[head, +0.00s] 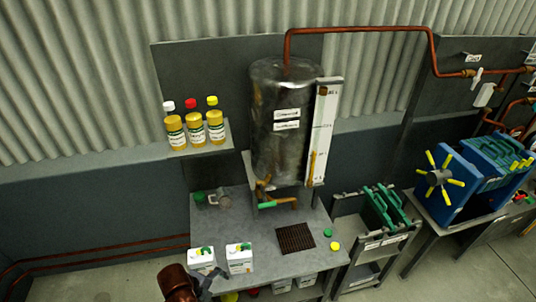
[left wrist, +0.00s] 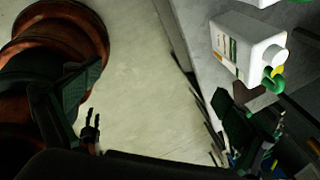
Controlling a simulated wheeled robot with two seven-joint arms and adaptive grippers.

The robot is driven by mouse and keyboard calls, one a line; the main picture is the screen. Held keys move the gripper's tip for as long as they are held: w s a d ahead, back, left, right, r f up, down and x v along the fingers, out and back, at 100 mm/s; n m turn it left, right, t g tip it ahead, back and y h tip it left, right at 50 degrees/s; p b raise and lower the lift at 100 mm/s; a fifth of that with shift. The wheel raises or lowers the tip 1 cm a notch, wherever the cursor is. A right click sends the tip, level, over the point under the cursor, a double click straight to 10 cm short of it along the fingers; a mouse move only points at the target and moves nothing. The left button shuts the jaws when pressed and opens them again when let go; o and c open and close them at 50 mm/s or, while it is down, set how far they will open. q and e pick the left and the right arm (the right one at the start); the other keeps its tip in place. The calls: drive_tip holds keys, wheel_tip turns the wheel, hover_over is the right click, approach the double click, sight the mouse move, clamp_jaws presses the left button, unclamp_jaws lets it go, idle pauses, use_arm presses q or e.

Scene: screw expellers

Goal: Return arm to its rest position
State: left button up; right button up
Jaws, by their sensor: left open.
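My left arm comes in at the bottom left of the head view, and my left gripper (head: 205,286) is small and dark there, below the front edge of the table. My right gripper is not in view.
Two white containers (head: 240,258) stand at the front of the grey table (head: 265,225). A metal tank (head: 280,125) stands behind it. Three yellow bottles (head: 195,128) stand on a shelf. A blue press (head: 450,185) is at the right. The floor (head: 110,280) left of the table is clear.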

use_arm(q)
drive_tip(key=s+a+f+n+t+y, duration=0.1)
drive_tip(key=s+a+f+n+y, duration=0.15)
drive_tip(key=s+a+n, duration=0.7)
drive_tip(key=s+a+f+n+y, duration=0.1)
drive_tip(key=s+a+f+n, duration=0.2)
drive_tip(key=s+a+n, duration=0.7)
drive_tip(key=w+d+f+n+g+b, duration=0.1)
drive_tip(key=d+f+n, duration=0.1)
drive_tip(key=f, duration=1.2)
drive_tip(key=w+d+f+n, duration=0.1)
drive_tip(key=d+f, duration=0.1)
drive_tip(key=f, duration=1.3)
drive_tip(key=s+f+g+b, duration=0.1)
drive_tip(key=s+f, duration=1.8)
drive_tip(key=f, duration=0.1)
drive_tip(key=shift+s, duration=0.2)
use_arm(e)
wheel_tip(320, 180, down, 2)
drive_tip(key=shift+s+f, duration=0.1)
use_arm(q)
drive_tip(key=shift+s+f+m, duration=0.15)
drive_tip(key=shift+s+m, duration=0.1)
drive_tip(key=shift+s, duration=0.2)
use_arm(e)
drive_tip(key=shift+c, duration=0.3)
